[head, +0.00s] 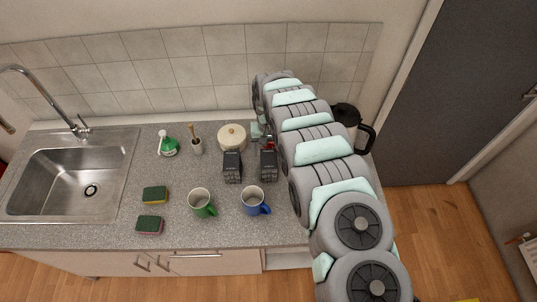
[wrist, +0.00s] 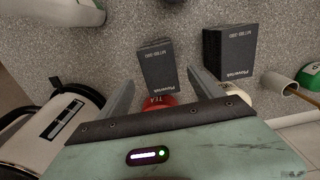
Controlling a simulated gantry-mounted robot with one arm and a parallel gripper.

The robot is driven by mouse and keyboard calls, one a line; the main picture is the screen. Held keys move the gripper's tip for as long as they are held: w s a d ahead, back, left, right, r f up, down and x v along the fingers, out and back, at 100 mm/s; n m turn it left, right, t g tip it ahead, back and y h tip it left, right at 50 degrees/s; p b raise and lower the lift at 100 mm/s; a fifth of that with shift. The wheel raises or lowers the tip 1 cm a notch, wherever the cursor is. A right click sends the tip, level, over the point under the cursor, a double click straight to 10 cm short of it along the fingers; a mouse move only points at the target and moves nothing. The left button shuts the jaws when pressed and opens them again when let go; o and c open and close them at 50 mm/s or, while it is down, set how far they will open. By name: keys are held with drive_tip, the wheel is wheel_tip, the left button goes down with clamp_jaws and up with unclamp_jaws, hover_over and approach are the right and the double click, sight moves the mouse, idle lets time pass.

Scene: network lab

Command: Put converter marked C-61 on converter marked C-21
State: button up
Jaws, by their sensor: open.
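Two dark box-shaped converters stand side by side on the counter, apart from each other. In the head view, one is at left (head: 232,168) and one at right (head: 268,166). In the wrist view, which is turned about, the right one shows at left (wrist: 156,66) and the other at right (wrist: 229,55). Their C-61 and C-21 marks cannot be read. My gripper (wrist: 161,77) is open and empty. Its fingers lie either side of the first box in the wrist view; I cannot tell how far below the fingertips it is. In the head view my arm mostly hides the gripper.
A red tin (wrist: 160,102) and a cream pot (head: 232,137) stand behind the converters. A green mug (head: 201,203) and a blue mug (head: 254,201) stand in front. A kettle (head: 347,116) is at right. Sponges (head: 154,195) and the sink (head: 70,180) are at left.

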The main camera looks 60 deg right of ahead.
sight(268, 159)
wheel_tip(268, 159, up, 8)
drive_tip(key=b, duration=0.1)
drive_tip(key=shift+r, duration=0.2)
idle(0.3)
